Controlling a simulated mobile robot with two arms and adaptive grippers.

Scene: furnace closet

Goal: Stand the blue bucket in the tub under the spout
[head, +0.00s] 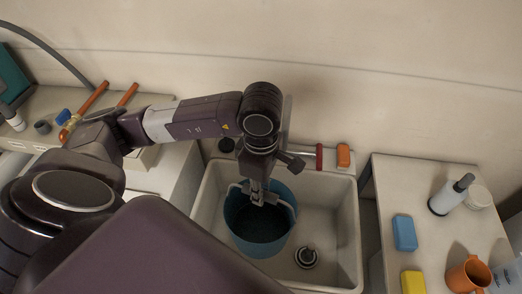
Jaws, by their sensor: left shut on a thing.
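The blue bucket (257,238) is upright inside the pale tub (347,230), towards its left side. The tub's drain fitting (306,257) shows to the right of the bucket. My left gripper (264,200) points down over the bucket's far part and is shut on it. Whether it holds the handle or the rim is hard to tell. I cannot tell whether the bucket touches the tub floor. A dark fitting (290,161) shows just right of my wrist; the spout is largely hidden behind my arm. My right gripper is not in view.
A red handle (319,156) and an orange block (343,155) are at the tub's back edge. The right counter (390,185) holds a blue sponge (404,233), a yellow sponge (412,282), an orange mug (468,274) and a white bottle (447,198). The tub's right side is clear.

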